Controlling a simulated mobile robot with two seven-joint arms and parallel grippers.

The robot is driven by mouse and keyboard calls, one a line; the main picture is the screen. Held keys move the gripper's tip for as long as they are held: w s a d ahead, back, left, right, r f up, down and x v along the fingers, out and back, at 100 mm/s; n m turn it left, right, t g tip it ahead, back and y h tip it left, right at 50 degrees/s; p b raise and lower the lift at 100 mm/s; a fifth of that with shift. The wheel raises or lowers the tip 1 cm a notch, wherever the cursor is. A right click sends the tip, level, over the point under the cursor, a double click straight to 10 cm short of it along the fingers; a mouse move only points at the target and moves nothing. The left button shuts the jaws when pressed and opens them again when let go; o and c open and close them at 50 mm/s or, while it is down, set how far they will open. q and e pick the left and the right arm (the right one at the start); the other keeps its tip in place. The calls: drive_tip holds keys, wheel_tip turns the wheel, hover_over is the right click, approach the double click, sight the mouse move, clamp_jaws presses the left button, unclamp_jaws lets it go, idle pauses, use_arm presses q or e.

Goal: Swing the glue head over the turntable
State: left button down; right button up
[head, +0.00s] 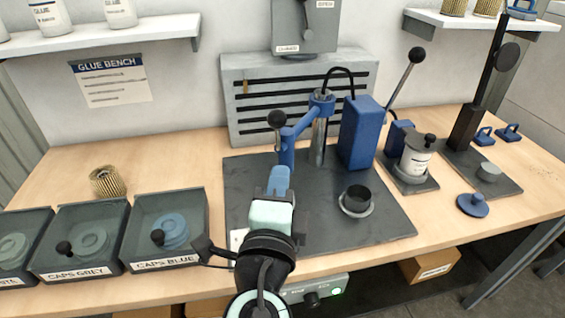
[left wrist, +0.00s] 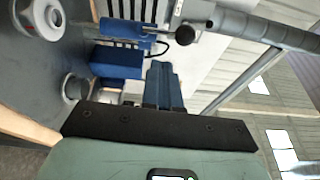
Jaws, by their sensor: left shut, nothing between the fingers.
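The glue head (head: 287,150) is a blue upright body at the end of a blue arm, which is clamped to a metal post (head: 320,142). A black ball knob (head: 277,118) stands at its left. The turntable (head: 356,202), a round pale rim with a dark cup on it, lies to the right of and nearer than the glue head. My left gripper (head: 281,168) is shut and empty, its blue fingers just in front of and below the glue head; I cannot tell whether they touch. The fingers also show in the left wrist view (left wrist: 163,84). My right gripper is not in view.
A blue box (head: 361,134) stands right of the post, with a black-knobbed lever (head: 405,76) beyond. A glue jar (head: 415,158) stands on the right. Bins, including one of blue caps (head: 166,262), line the front left. The dark plate (head: 390,226) is bare around the turntable.

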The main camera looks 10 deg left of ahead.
use_arm(q)
drive_tip(key=shift+s+a, duration=0.1)
drive_tip(key=shift+s, duration=2.2)
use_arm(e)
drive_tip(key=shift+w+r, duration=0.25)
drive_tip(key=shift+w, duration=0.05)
